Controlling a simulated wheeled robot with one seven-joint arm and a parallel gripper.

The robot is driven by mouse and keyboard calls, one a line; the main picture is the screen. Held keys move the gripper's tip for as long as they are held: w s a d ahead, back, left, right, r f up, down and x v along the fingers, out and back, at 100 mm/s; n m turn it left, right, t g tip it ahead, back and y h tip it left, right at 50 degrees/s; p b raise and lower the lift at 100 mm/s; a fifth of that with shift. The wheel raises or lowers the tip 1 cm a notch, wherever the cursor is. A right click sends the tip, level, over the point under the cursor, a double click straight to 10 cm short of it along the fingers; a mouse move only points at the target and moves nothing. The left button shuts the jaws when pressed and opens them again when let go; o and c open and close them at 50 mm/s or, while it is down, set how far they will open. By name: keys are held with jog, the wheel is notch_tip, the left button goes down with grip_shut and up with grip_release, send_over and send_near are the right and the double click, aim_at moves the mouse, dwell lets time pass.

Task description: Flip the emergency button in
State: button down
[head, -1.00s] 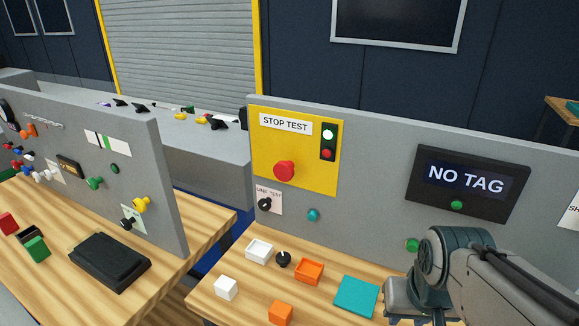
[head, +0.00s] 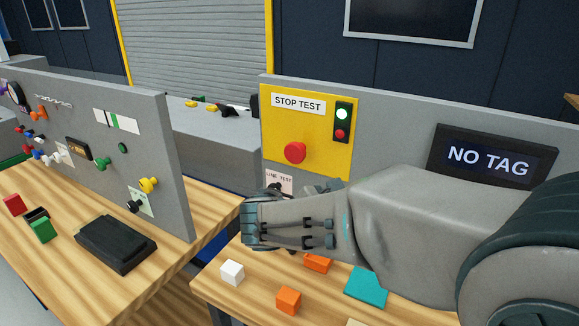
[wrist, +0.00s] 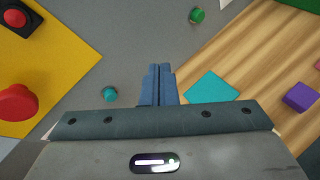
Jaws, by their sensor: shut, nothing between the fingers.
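The red emergency button (head: 295,153) is a round mushroom knob on the yellow STOP TEST panel (head: 278,127), fixed to a grey upright board. Beside it a small light box (head: 342,122) shows a lit lamp above and a red one below. The button also shows at the left edge of the wrist view (wrist: 16,104). My gripper (wrist: 158,69) is shut and empty, its blue fingers together and apart from the button. In the head view my arm reaches in from the right, its end below the yellow panel; the fingertips cannot be made out there.
A black NO TAG display (head: 490,160) is on the board to the right. A LINE TEST label (head: 278,181) is just below the yellow panel, partly hidden by my arm. A teal square (head: 366,287) and small blocks lie on the table. Another control board (head: 165,130) stands left.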

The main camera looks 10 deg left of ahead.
aim_at(294, 155)
jog(key=a+r+n+t+y+b, duration=0.1)
jog(key=a+n+t, duration=0.6)
jog(key=a, duration=1.1)
jog(key=shift+r+n+t+y, duration=0.4)
jog(key=shift+r+n+y, duration=0.5)
jog(key=shift+n+y, duration=0.25)
jog(key=shift+w, duration=0.15)
jog(key=x, duration=1.4)
